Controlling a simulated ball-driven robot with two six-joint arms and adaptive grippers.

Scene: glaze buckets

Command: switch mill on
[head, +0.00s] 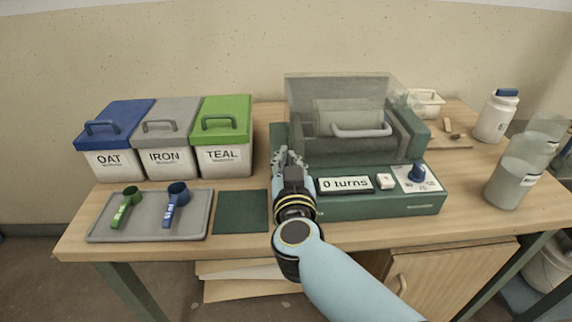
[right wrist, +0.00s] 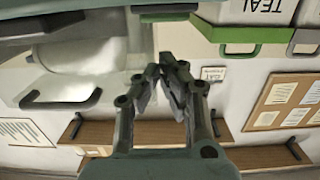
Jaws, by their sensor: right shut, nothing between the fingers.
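The mill (head: 385,205) is a green machine on the wooden table, with a clear cover over a jar lying on its side with a grey handle. Its front panel has a display (head: 345,185) reading "0 turns", a white button (head: 385,181) and a blue knob (head: 417,173) on a white plate. My right gripper (head: 290,158) is shut and empty, above the mill's left end, left of the display; I cannot tell if it touches. Its fingers also show in the right wrist view (right wrist: 172,65), with the jar (right wrist: 85,55) beside them. My left gripper is not in view.
OAT (head: 110,162), IRON (head: 166,162) and TEAL (head: 224,160) buckets stand lidded at the left. A grey tray (head: 150,228) holds a green scoop (head: 125,208) and a blue scoop (head: 173,205). A dark green mat (head: 240,212) lies bare. Jars (head: 512,182) stand at the right.

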